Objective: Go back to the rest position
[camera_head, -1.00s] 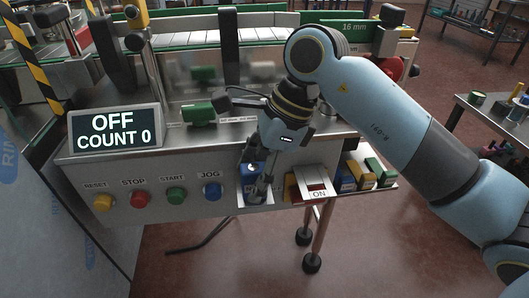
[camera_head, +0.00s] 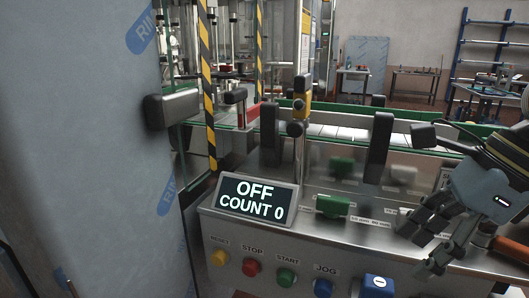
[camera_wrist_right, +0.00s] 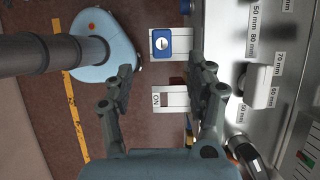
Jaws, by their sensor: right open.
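My right gripper (camera_head: 420,250) is at the right of the head view, over the front right part of the steel control panel. Its fingers are apart with nothing between them; the right wrist view also shows the gripper (camera_wrist_right: 160,66) open and empty. The blue switch block (camera_head: 378,284) stands below and left of the gripper in the head view, apart from it. In the wrist view the blue block (camera_wrist_right: 172,42) sits on a white plate beyond the fingertips. My left gripper is in neither view.
The display (camera_head: 257,198) reads OFF, COUNT 0. Yellow, red, green and blue buttons line the panel front, with the red one (camera_head: 251,267) among them. A green-handled part (camera_head: 334,205) stands on the panel. A film-wrapped wall (camera_head: 85,150) closes the left side.

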